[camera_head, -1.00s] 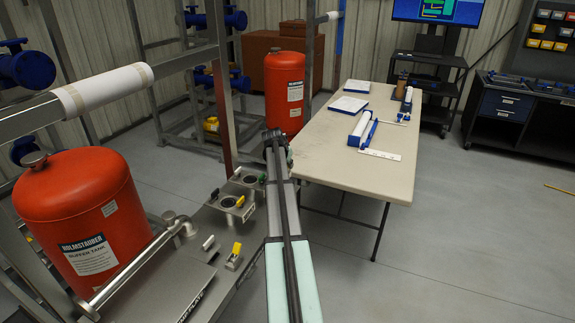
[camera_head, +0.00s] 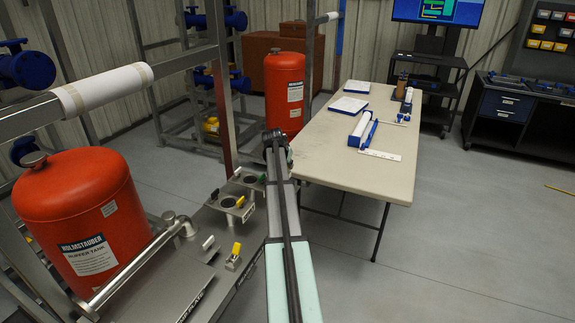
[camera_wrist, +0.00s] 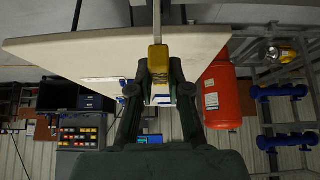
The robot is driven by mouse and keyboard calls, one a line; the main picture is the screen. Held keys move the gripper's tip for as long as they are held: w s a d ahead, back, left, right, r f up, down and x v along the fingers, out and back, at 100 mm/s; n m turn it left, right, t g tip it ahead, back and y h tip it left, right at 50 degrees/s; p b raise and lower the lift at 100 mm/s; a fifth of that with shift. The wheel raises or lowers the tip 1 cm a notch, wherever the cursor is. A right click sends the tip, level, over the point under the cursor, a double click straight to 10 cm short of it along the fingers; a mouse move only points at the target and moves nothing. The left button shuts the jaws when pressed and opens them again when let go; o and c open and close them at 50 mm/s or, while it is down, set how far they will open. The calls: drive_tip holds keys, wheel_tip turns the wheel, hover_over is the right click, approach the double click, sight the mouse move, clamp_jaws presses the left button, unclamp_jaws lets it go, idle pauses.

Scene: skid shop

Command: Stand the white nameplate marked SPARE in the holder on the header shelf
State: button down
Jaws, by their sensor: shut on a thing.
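In the wrist view my gripper (camera_wrist: 158,68) is shut on a small yellow block (camera_wrist: 158,56). A narrow grey bar (camera_wrist: 158,20) runs from the block to the top edge; I cannot tell whether they are joined. A small white plate (camera_head: 209,242) stands on the grey skid deck at lower left, close to a yellow plate (camera_head: 236,249) in a small metal holder (camera_head: 232,263). No lettering is legible on the white plate. I cannot make out which part is the header shelf.
A red buffer tank (camera_head: 75,215) and pipe frame stand at left. A second red tank (camera_head: 284,92) stands farther back. A pale table (camera_head: 330,160) at right holds papers and blue-and-white items.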

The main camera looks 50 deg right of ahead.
drive_tip(key=shift+f+b, duration=1.3)
drive_tip(key=shift+f, duration=0.8)
idle(0.6)
drive_tip(key=c, duration=1)
unclamp_jaws()
drive_tip(key=shift+c, duration=0.2)
drive_tip(key=shift+c, duration=0.6)
drive_tip(key=shift+r+p, duration=1.5)
drive_tip(key=shift+r, duration=2.55)
